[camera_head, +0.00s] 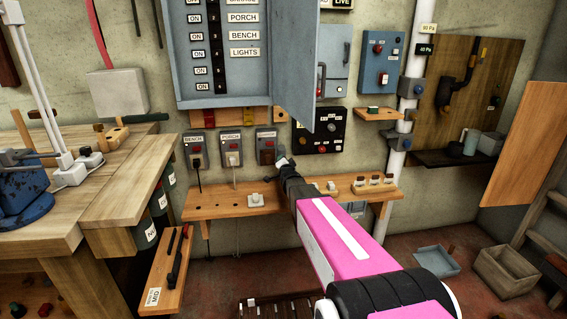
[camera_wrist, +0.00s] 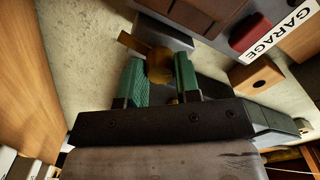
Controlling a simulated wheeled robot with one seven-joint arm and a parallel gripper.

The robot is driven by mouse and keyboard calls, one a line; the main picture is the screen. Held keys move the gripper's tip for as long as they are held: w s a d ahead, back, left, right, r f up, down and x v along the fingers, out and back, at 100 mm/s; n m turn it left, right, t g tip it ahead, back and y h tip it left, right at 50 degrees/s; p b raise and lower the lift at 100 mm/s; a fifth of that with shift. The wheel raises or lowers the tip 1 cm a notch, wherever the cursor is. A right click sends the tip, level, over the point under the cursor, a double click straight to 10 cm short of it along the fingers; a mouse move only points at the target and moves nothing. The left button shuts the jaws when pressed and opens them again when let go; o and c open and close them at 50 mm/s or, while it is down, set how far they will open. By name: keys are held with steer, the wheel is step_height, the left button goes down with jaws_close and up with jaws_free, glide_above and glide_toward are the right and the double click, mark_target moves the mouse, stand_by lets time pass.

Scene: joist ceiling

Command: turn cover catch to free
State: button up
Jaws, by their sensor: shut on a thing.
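My gripper (camera_wrist: 158,82) is at the underside of a grey unit (camera_wrist: 165,30), and its two green-padded fingers are shut on a rounded brass piece, which I take to be the cover catch (camera_wrist: 159,64). A flat brass tab (camera_wrist: 132,43) sticks out to the upper left beside it. A GARAGE label (camera_wrist: 276,36) is near a red part (camera_wrist: 250,33) on the right. In the head view my gripper (camera_head: 276,170) is at the bottom of the rightmost of three grey wall units (camera_head: 266,134). The catch is hidden there, and I cannot tell its turn position.
A wooden shelf (camera_head: 222,204) with a small white piece (camera_head: 256,199) runs below the units. An open blue cabinet door (camera_head: 328,50) hangs above right. A black panel with knobs (camera_head: 333,130) is right of the units. A wooden workbench (camera_head: 90,185) stands left.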

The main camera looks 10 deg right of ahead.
steer(key=o, duration=0.9)
steer(key=s, duration=1.1)
steer(key=shift+w, duration=0.1)
steer(key=s+f+n+g, duration=0.6)
steer(key=s+f+g, duration=0.4)
steer(key=s+f, duration=0.1)
steer(key=s+n+g, duration=0.1)
steer(key=s+g, duration=0.1)
steer(key=s, duration=0.3)
steer(key=s+f+n+g, duration=0.1)
steer(key=s+n+g, duration=0.1)
steer(key=s, duration=0.3)
steer(key=s+f+n+g, duration=0.1)
steer(key=s+g, duration=0.3)
steer(key=s, duration=0.1)
steer(key=shift+d+n, duration=0.15)
steer(key=shift+n, duration=0.15)
